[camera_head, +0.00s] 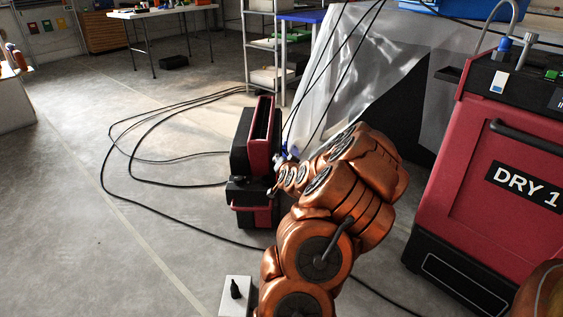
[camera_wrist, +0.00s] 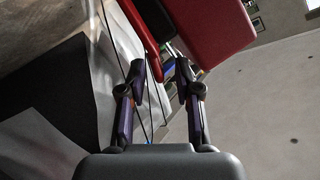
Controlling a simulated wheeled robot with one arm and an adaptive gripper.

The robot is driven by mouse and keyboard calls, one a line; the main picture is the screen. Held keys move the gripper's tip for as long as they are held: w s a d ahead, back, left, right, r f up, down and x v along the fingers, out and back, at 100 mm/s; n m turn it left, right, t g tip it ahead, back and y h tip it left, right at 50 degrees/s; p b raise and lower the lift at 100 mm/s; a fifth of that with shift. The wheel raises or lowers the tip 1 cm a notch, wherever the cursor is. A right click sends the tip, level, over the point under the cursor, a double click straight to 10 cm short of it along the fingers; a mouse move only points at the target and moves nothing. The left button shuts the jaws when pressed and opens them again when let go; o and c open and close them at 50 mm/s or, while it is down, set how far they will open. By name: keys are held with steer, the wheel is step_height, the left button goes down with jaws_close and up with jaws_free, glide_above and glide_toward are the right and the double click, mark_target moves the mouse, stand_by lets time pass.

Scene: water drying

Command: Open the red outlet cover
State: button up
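A red and black machine (camera_head: 240,157) stands on the floor at the centre of the head view. Upright red panels (camera_head: 262,125) show on its upper part and a red piece (camera_head: 250,214) shows low on its front. I cannot tell for certain which piece is the outlet cover. My gripper (camera_head: 283,157) is at the machine's right side, partly hidden by my copper arm. In the wrist view my gripper (camera_wrist: 159,72) is open with nothing visibly held. A red panel (camera_wrist: 215,32) and dark part lie just beyond its fingertips; contact cannot be told.
Black cables (camera_head: 130,150) loop over the floor left of the machine, and others hang above it. Clear plastic sheeting (camera_head: 355,75) stands behind. A large red unit marked DRY 1 (camera_head: 490,170) is at right. A white box (camera_head: 235,297) is in front. The left floor is mostly free.

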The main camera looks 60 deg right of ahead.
steer(key=v, duration=0.7)
steer(key=shift+a, duration=0.2)
steer(key=shift+s+r, duration=0.1)
stand_by(0.4)
steer(key=w+a+r+n+y+p, duration=0.35)
steer(key=a+r+p, duration=0.25)
steer(key=a, duration=0.2)
steer(key=w+a+r+n+y+p, duration=0.25)
steer(key=w+a+r+p, duration=0.2)
steer(key=a, duration=0.45)
steer(key=s+a+r+n+g+y+p, duration=0.1)
steer(key=a+r+n+g+y+p, duration=0.1)
steer(key=a+r+p, duration=0.45)
steer(key=s+a+r+n+g+y+p, duration=0.15)
steer(key=a+r+p, duration=0.25)
steer(key=a, duration=0.5)
steer(key=s+a+r+n+g+y+p, duration=0.1)
steer(key=s+a+r+n+g+p, duration=0.3)
steer(key=s+a+r+p, duration=0.6)
steer(key=s+a+r+n+g+p, duration=0.1)
steer(key=s+a+r+g+p, duration=0.1)
steer(key=s+r+p, duration=0.4)
steer(key=s+a+r+n+g+p, duration=0.1)
steer(key=s+a+r+p, duration=0.4)
steer(key=s+r, duration=0.6)
steer(key=shift+a+r+n+g+p, duration=0.4)
steer(key=shift+g+p, duration=0.25)
steer(key=shift+g, duration=0.2)
steer(key=shift+d+h, duration=0.15)
steer(key=shift+h, duration=0.1)
